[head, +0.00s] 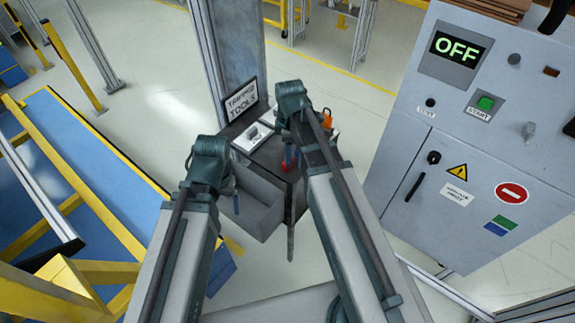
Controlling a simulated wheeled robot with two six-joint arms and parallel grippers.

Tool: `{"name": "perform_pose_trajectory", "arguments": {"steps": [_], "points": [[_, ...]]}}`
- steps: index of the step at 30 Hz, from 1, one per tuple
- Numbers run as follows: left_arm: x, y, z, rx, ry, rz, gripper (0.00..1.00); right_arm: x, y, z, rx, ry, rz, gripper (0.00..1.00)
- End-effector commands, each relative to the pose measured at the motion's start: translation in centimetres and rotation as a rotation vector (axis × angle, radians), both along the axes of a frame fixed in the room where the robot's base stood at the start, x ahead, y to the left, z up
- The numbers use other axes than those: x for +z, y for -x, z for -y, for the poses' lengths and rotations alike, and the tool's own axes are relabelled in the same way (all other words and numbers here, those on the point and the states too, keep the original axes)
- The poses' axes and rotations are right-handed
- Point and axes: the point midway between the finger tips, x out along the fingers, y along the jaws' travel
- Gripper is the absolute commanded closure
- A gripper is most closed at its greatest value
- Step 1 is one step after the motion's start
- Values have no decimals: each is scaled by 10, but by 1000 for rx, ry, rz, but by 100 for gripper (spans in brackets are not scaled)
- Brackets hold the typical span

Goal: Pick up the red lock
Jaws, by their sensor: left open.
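A small red object (286,167), which looks like the red lock, lies on the dark top of the tool stand, just left of my right arm. My right arm partly covers that area, so its outline is unclear. My left gripper (236,202) is open beside the left part of the stand, below and left of the red object and apart from it. It is small and partly hidden by my left arm.
The tool stand (258,213) has a grey front and a "TOOLS" sign (241,101) at its back. An orange item (327,118) sits at its right side. A grey cabinet (455,130) reading OFF stands to the right. Blue-and-yellow structures (85,150) stand left.

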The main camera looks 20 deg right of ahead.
Motion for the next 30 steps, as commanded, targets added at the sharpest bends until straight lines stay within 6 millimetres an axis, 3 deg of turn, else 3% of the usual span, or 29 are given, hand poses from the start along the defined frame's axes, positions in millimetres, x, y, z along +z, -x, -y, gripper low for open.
{"name": "perform_pose_trajectory", "arguments": {"steps": [12,21,30], "points": [[-49,0,0,0,0,0,9,-49,2,1,0,0,0,15],[-49,0,0,0,0,0,9,-49,2,1,0,0,0,15],[-49,0,0,0,0,0,9,-49,2,0,0,0,0,67]]}}
